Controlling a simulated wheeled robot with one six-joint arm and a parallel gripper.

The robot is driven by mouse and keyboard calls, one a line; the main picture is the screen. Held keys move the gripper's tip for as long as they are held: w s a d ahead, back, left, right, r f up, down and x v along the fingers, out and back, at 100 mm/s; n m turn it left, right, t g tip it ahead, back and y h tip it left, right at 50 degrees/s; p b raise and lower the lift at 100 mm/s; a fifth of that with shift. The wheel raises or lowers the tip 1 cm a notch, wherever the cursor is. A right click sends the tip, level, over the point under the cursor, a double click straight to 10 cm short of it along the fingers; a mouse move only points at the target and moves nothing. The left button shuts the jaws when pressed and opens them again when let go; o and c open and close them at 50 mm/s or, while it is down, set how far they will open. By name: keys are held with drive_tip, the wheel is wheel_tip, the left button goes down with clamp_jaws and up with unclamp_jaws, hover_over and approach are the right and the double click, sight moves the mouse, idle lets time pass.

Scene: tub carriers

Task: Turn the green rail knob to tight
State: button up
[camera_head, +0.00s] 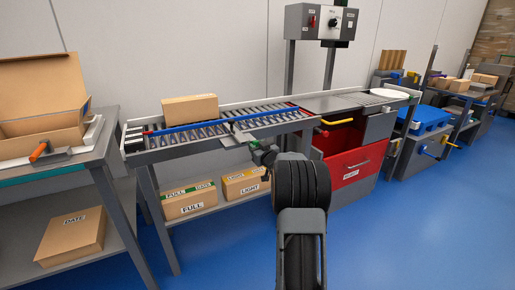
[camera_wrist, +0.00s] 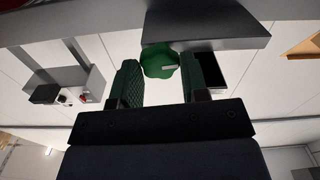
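The green rail knob (camera_wrist: 159,60) is a rounded, lobed knob with a small pale mark on its face. In the wrist view it sits between the tips of my gripper's green pads (camera_wrist: 162,82). The pads are apart and the knob about fills the gap at their tips. I cannot tell whether they press on it. In the head view my gripper (camera_head: 257,146) is at the front edge of the roller conveyor (camera_head: 200,147), by a grey bracket under the blue rail (camera_head: 190,127). The knob is hard to make out there.
A cardboard box (camera_head: 190,108) sits on the conveyor behind the blue rail. A red bin (camera_head: 356,165) and a yellow handle (camera_head: 338,122) are right of my arm. Cartons (camera_head: 188,203) lie on the shelf below. A bench (camera_head: 60,165) with an open box stands left. Blue floor is clear at right.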

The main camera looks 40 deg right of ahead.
drive_tip(key=c, duration=0.4)
drive_tip(key=shift+r+p, duration=0.15)
drive_tip(key=shift+p, duration=0.25)
drive_tip(key=shift+r+m+p, duration=0.15)
drive_tip(key=shift+m+p, duration=0.95)
drive_tip(key=shift+p, duration=0.15)
drive_tip(key=m+p, duration=0.7)
drive_tip(key=m, duration=0.1)
drive_tip(key=m+p, duration=0.2)
drive_tip(key=m, duration=0.1)
drive_tip(key=shift+d+f+m, duration=0.1)
drive_tip(key=shift+f+m, duration=0.1)
drive_tip(key=shift+m, duration=0.1)
drive_tip(key=m+p, duration=0.2)
drive_tip(key=m, duration=0.2)
drive_tip(key=shift+f+m+p, duration=0.15)
drive_tip(key=shift+m+p, duration=0.25)
drive_tip(key=shift+m, duration=0.3)
